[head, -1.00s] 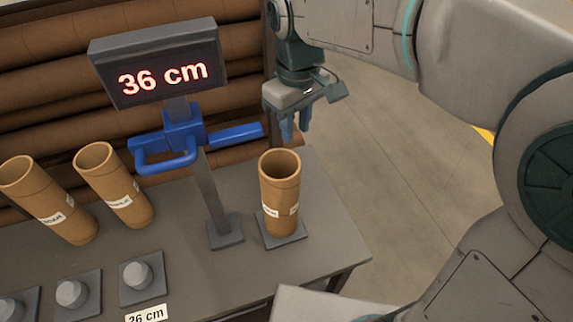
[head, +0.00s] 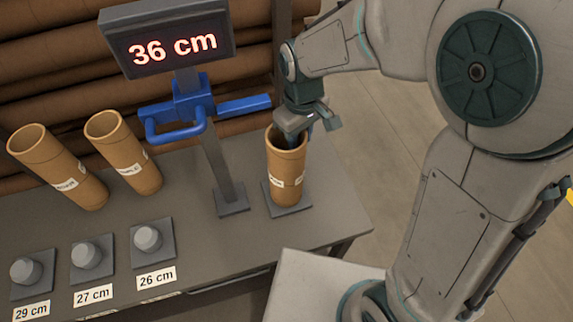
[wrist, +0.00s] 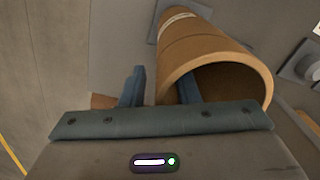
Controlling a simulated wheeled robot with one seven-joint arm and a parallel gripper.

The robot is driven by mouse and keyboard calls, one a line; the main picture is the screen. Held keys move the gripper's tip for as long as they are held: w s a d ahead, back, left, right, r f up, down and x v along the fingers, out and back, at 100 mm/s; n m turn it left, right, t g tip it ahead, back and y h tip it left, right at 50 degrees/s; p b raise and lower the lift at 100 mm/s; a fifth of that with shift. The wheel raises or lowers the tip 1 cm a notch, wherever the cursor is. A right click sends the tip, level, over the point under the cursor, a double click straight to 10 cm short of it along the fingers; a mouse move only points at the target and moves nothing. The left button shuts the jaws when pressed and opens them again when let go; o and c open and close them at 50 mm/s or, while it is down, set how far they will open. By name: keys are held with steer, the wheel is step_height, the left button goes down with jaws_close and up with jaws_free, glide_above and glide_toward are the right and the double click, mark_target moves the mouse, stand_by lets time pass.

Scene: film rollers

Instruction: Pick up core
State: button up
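A tan cardboard core (head: 286,175) with white labels stands upright on a small square plate (head: 293,208) at the right end of the table. It also shows in the wrist view (wrist: 195,42), its open end toward the camera. My gripper (head: 310,137) is right at the core's top rim. In the wrist view, my gripper (wrist: 160,92) is open, with one blue finger at the core's mouth and the other outside its wall. A gap shows between the fingers and the wall. How deep the inner finger reaches is hard to tell.
A display (head: 172,40) reading "36 cm" and a blue caliper-like arm (head: 190,110) stand on a post left of the core. Two more cores (head: 60,165) (head: 125,152) lean at the left. Several grey knobs (head: 148,238) with centimetre labels line the front.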

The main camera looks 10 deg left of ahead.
steer(key=shift+f, duration=0.6)
jaws_close()
stand_by(1.0)
